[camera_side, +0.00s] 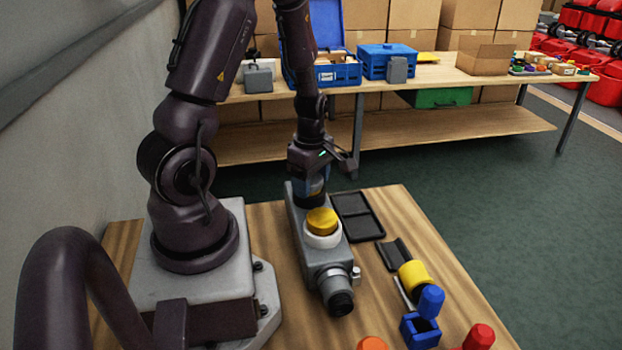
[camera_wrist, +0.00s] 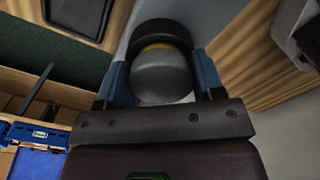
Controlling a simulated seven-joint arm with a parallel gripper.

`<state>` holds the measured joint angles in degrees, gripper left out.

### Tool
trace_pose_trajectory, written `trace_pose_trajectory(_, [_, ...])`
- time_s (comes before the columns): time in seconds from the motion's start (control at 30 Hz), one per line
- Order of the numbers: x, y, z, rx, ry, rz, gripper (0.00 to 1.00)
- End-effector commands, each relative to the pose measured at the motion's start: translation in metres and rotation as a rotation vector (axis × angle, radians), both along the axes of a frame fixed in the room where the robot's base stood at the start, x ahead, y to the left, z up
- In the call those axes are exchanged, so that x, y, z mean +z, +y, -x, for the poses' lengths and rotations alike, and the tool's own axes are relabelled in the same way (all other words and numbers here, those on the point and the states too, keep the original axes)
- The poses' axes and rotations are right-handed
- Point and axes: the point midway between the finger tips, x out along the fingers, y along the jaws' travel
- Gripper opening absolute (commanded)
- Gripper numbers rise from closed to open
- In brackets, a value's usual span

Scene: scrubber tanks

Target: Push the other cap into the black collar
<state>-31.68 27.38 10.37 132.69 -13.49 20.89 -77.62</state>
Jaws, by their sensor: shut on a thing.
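The grey tank (camera_side: 325,261) lies on the wooden bench in the side view. A yellow cap (camera_side: 321,220) sits in its white collar (camera_side: 322,241). The black collar (camera_side: 309,199) is at the tank's far end, partly hidden under my gripper (camera_side: 311,187). In the wrist view, my gripper (camera_wrist: 162,88) has its blue fingers shut on a rounded grey cap (camera_wrist: 160,78). A narrow yellow arc shows between this cap and the black collar (camera_wrist: 160,30). The cap is at the collar; I cannot tell how deeply it is seated.
Black trays (camera_side: 357,217) lie right of the tank. A yellow piece (camera_side: 412,276), a blue block (camera_side: 420,331) and red (camera_side: 479,336) and orange (camera_side: 372,343) pieces stand near the front right.

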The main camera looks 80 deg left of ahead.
Motion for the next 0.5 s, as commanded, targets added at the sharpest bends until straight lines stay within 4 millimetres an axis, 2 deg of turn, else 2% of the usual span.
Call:
trace_pose_trajectory(0.27, [-0.0007, 0.0001, -0.0002, 0.000, 0.000, 0.000, 0.39])
trace_pose_trajectory(0.3, [-0.0007, 0.0001, -0.0002, 0.000, 0.000, 0.000, 0.66])
trace_pose_trajectory(0.4, [-0.0007, 0.0001, -0.0001, 0.000, 0.000, 0.000, 0.89])
trace_pose_trajectory(0.5, [-0.0007, 0.0001, -0.0002, 0.000, 0.000, 0.000, 0.91])
